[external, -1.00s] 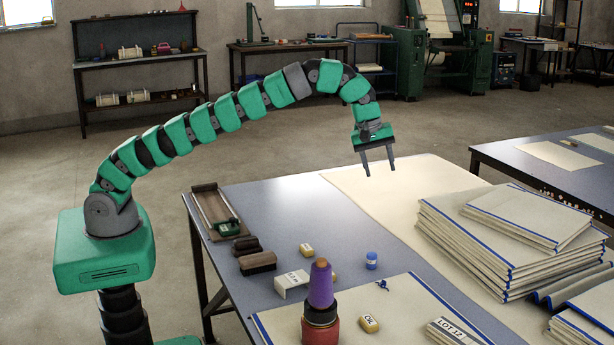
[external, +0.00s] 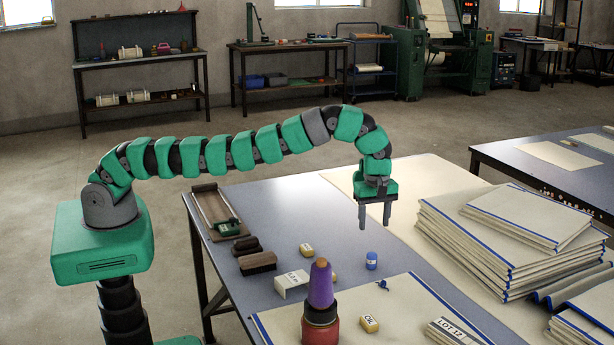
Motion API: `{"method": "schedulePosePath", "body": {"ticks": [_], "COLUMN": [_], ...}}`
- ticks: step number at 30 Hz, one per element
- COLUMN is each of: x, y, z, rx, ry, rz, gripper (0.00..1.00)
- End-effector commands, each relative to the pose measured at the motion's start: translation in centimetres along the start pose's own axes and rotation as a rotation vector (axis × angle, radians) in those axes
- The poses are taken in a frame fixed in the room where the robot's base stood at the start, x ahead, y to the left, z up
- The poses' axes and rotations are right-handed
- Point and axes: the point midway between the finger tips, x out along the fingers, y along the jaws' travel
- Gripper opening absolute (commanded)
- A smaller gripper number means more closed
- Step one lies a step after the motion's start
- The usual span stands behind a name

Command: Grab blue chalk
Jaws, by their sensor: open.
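The blue chalk (external: 371,261) is a small blue cylinder with a pale band, standing upright on the grey-blue table (external: 290,208). My gripper (external: 374,224) is above the table, a little higher in the picture than the chalk and nearly in line with it. Its two fingers point down, are apart and hold nothing. A clear gap shows between the fingertips and the chalk. Nothing hides the chalk.
A purple cone (external: 320,285) on a dark and red base stands in front. Yellowish blocks (external: 306,249), a white bracket (external: 291,284) and dark brushes (external: 258,263) lie to the left. Folded cloths (external: 500,240) are stacked at right. A small dark-blue item (external: 382,284) lies near the chalk.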

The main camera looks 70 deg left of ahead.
Motion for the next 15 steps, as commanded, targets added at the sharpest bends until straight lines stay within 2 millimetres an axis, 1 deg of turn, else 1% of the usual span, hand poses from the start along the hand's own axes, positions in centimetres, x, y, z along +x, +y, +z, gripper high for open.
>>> {"method": "schedulePosePath", "body": {"ticks": [1, 7, 15], "x": [1.0, 3.8, 6.2], "y": [0.0, 0.0, 0.0], "z": [0.0, -0.1, 0.0], "rx": [0.000, 0.000, 0.000], "ry": [0.000, 0.001, 0.001], "rz": [0.000, -0.004, -0.003], "gripper": [0.52, 0.52, 0.52]}}
